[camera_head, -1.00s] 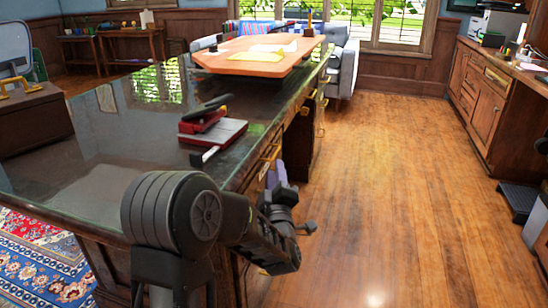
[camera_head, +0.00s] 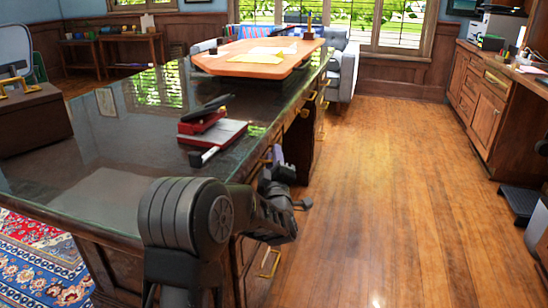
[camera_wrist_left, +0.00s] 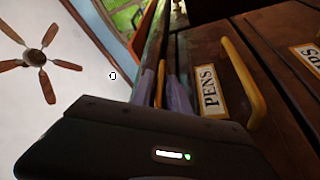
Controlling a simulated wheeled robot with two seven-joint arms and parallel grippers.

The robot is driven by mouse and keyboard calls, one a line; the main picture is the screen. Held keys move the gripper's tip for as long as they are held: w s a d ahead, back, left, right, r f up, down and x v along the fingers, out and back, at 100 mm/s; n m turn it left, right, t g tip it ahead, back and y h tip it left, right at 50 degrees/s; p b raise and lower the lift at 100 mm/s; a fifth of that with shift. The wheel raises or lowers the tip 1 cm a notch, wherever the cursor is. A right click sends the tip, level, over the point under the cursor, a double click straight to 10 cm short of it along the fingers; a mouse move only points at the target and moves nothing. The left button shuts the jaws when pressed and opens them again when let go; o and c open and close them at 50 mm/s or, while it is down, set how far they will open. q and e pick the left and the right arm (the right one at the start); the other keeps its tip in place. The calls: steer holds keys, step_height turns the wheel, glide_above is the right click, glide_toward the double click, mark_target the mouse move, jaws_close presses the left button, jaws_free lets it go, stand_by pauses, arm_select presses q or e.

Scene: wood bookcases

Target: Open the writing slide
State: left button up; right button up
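The wooden desk (camera_head: 90,215) with a dark glossy top has yellow pull handles along its right side. My left gripper (camera_head: 276,160) is at that side, just below the edge of the top, partly hidden by my own arm. In the left wrist view the two grey-purple fingers (camera_wrist_left: 163,85) stand close together, with a yellow handle (camera_wrist_left: 159,84) between them. Whether they grip it cannot be told. Beside them is a drawer labelled PENS (camera_wrist_left: 209,90) with its own yellow handle (camera_wrist_left: 252,85). The writing slide cannot be made out as a separate board. My right gripper is not in view.
A red-and-black stapler-like item (camera_head: 205,122) and a raised wooden board (camera_head: 262,62) with papers sit on the desk top. The wooden floor (camera_head: 390,200) to the right is clear. Cabinets (camera_head: 487,105) line the right wall.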

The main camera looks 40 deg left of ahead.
arm_select(q)
jaws_close()
stand_by(1.1)
